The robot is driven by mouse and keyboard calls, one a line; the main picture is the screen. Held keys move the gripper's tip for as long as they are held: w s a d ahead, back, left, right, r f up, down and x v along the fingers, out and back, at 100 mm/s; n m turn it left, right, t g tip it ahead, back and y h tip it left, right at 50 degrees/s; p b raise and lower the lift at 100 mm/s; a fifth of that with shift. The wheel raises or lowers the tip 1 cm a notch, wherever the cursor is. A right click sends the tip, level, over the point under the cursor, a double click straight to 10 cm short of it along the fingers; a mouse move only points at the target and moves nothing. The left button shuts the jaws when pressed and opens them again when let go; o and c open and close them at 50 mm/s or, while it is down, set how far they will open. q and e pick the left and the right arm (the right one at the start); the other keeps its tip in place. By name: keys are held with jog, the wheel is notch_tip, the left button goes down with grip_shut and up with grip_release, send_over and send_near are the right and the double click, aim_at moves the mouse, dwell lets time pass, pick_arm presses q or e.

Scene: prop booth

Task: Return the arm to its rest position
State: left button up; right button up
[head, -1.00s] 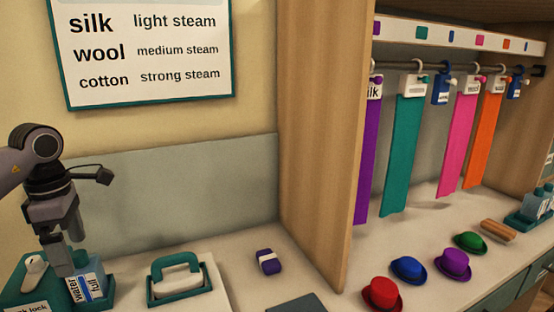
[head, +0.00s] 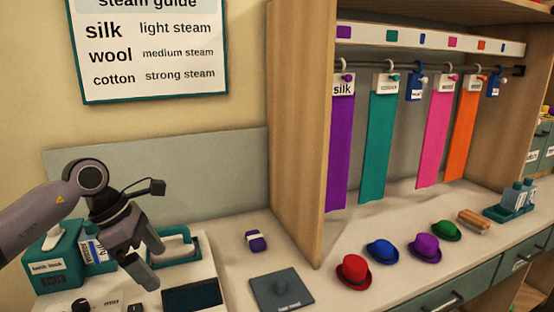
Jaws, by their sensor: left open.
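My left gripper (head: 150,267) hangs above the steam station at the lower left, fingers pointing down, open with nothing visible between the fingers. Its arm comes in from the left edge. Behind and beside it are a teal tank (head: 52,262) and a water bottle (head: 96,252) with a white label. A teal-handled iron (head: 178,247) stands just behind the gripper, partly hidden by it. My right gripper is not in view.
A purple block (head: 256,241) and a dark flat plate (head: 281,291) lie on the counter. A wooden partition (head: 300,140) separates the hanging ribbons. Several hats, including a red one (head: 353,271), a brush (head: 474,219) and a bottle rack (head: 508,213) stand at right.

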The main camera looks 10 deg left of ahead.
pick_arm(q)
jog(key=s+d+r+n+t+h, duration=0.15)
jog(key=d+h, duration=0.75)
jog(key=d, duration=0.9)
notch_tip(320, 180, up, 6)
jog(key=d+n+t+h, duration=0.2)
jog(key=n+t+h, duration=0.2)
jog(key=n+t, duration=0.8)
jog(key=s+a+f+n+y, duration=0.3)
jog(key=a+f+n+y, duration=0.45)
jog(key=n, duration=0.65)
jog(key=s+a+f+n+y, duration=0.2)
jog(key=a+f+n+y, duration=0.3)
jog(key=f+n+y, duration=0.65)
jog(key=s+f+n+g+h, duration=0.1)
jog(key=s+f+n+g, duration=0.25)
jog(key=s, duration=0.35)
jog(key=s+a+f+n+g, duration=0.1)
jog(key=s+f+n+g, duration=0.1)
jog(key=s+g, duration=0.35)
jog(key=s+f+n+g+h, duration=0.1)
jog(key=s+f+n+g, duration=0.2)
jog(key=s, duration=0.6)
jog(key=w+d+f+t+h, duration=0.1)
jog(key=w+d+f+t, duration=0.1)
jog(key=w+f+t, duration=0.4)
notch_tip(320, 180, down, 3)
jog(key=shift+w+d+t+h, duration=0.3)
jog(key=shift+d+t+h, duration=0.1)
jog(key=shift+t, duration=0.25)
